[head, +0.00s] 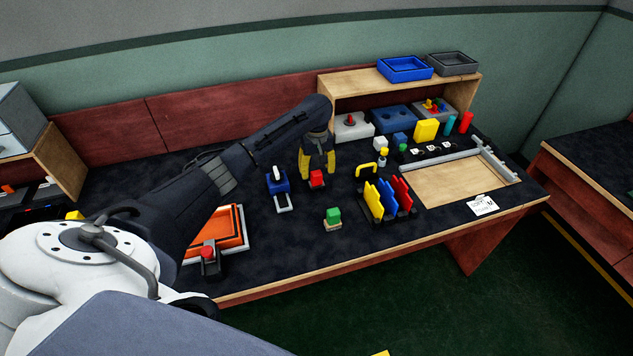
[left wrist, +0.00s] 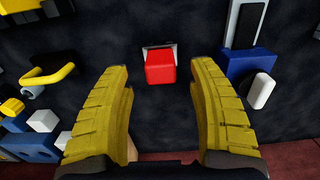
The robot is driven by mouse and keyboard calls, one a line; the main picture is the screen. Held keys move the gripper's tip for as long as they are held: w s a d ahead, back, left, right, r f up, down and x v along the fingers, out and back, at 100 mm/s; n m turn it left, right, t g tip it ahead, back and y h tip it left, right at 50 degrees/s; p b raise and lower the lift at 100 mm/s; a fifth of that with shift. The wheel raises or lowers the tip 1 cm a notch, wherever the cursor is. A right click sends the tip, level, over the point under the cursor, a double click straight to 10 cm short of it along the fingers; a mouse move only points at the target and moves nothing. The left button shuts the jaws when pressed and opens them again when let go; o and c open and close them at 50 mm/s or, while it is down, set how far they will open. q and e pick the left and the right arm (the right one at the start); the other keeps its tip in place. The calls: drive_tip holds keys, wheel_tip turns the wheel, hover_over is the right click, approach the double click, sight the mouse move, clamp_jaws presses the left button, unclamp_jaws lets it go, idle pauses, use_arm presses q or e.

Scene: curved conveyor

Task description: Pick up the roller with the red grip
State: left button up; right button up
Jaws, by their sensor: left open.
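A small item with a red block-shaped grip (head: 317,178) stands on the dark table top, just below my left gripper (head: 318,168). In the left wrist view the red grip (left wrist: 160,67) lies ahead of and between the yellow fingers of my left gripper (left wrist: 162,84), with a gap on both sides. A small grey part shows at its far edge; the rest beneath is hidden, so I cannot make out a roller. The left gripper is open and empty. My right gripper is not in view.
A blue device with a white knob (head: 279,180) stands just left, and a green-topped block (head: 333,216) nearer the front edge. A rack with yellow, blue and red plates (head: 378,200) and a yellow handle (head: 366,168) stand right. An orange tray (head: 225,229) lies front left.

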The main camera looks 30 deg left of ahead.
sight(317, 181)
use_arm(q)
drive_tip(key=shift+a+f, duration=0.1)
drive_tip(key=shift+f, duration=1.75)
clamp_jaws()
